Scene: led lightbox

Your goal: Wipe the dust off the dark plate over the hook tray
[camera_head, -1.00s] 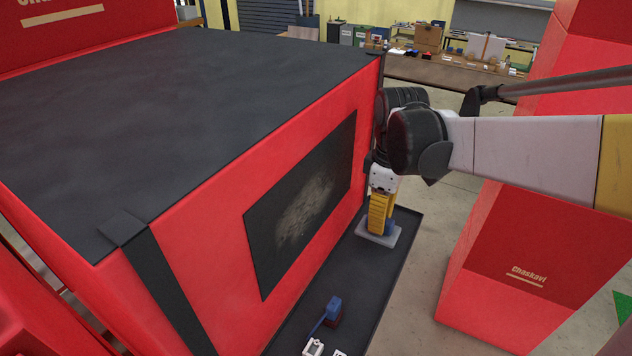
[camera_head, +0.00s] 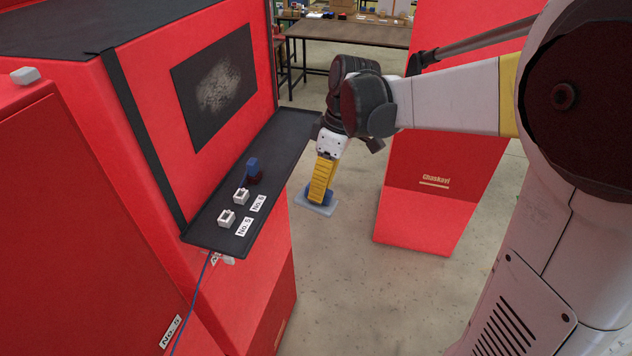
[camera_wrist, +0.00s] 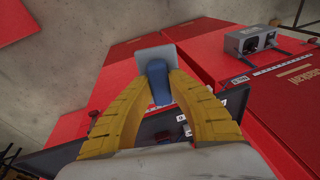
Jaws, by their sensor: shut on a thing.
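The dark plate (camera_head: 235,48) is set in the red cabinet's front face, with a pale patch of dust (camera_head: 218,88) on its middle. The dark hook tray (camera_head: 285,140) juts out below it. My gripper (camera_head: 320,194) is right of the tray, apart from it and from the plate, over open floor. Its yellow fingers are shut on the blue handle of a wiper (camera_head: 315,207) with a flat grey pad, which hangs pad down. In the wrist view the wiper's pad (camera_wrist: 154,54) shows beyond the fingertips.
On the tray are a blue and dark red piece (camera_head: 253,166) and two white holders (camera_head: 227,218) beside number labels. Another red cabinet (camera_head: 425,205) stands behind and right of my gripper. Floor (camera_head: 340,290) between is clear. A table (camera_head: 350,32) is farther back.

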